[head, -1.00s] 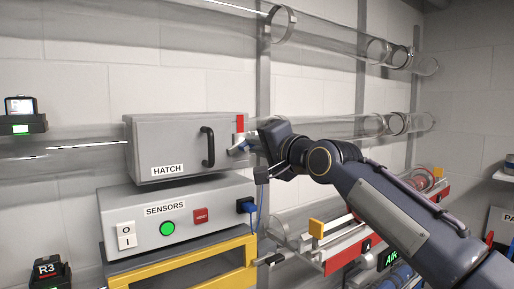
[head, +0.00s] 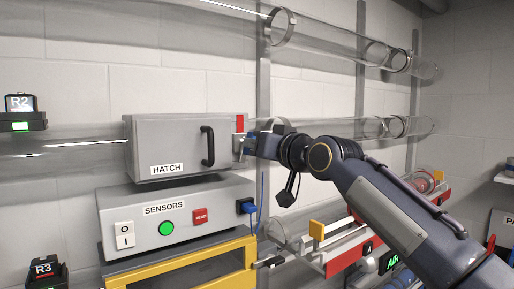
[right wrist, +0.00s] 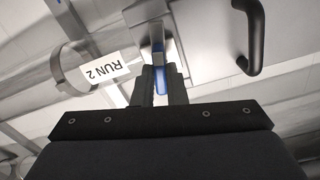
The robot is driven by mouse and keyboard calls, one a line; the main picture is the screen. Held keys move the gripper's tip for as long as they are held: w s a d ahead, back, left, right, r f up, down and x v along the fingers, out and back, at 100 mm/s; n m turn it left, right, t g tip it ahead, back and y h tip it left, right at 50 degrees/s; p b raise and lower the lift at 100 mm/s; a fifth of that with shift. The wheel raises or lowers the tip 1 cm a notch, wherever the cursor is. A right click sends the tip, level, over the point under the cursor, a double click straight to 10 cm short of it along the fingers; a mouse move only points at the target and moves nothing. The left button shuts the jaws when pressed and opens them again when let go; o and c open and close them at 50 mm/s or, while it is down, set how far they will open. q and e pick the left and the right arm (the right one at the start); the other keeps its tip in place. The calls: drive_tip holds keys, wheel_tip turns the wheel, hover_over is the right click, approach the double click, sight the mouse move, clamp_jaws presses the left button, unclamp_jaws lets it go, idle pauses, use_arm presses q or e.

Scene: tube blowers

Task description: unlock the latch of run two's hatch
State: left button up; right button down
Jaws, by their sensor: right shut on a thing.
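The grey hatch box (head: 165,140) is mounted on the wall tube, with a black handle (head: 208,147) on its front. It also shows in the right wrist view, where its handle (right wrist: 252,40) is at upper right. The latch (head: 238,144) is at the box's right edge, below a red mark (head: 240,123). My right gripper (head: 246,146) is at this latch, coming from the right. In the right wrist view the gripper (right wrist: 158,88) is shut on the metal and blue latch lever (right wrist: 158,55). A "RUN 2" label (right wrist: 104,71) is beside it. My left gripper is not in view.
Below the hatch is a sensors box (head: 180,222) with a green button (head: 167,228), a red reset button (head: 200,215) and a blue plug (head: 245,206). A yellow frame (head: 180,265) is lower. Clear tubes (head: 340,128) run along the wall behind my right arm.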

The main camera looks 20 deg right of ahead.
drive_tip(key=shift+f+n, duration=0.1)
drive_tip(key=shift+n, duration=1.3)
drive_tip(key=c, duration=1.5)
unclamp_jaws()
drive_tip(key=shift+o, duration=0.2)
drive_tip(key=b+v, duration=0.3)
drive_tip(key=v, duration=0.4)
drive_tip(key=shift+s+b, duration=0.35)
drive_tip(key=shift+s, duration=0.05)
drive_tip(key=shift+d, duration=0.1)
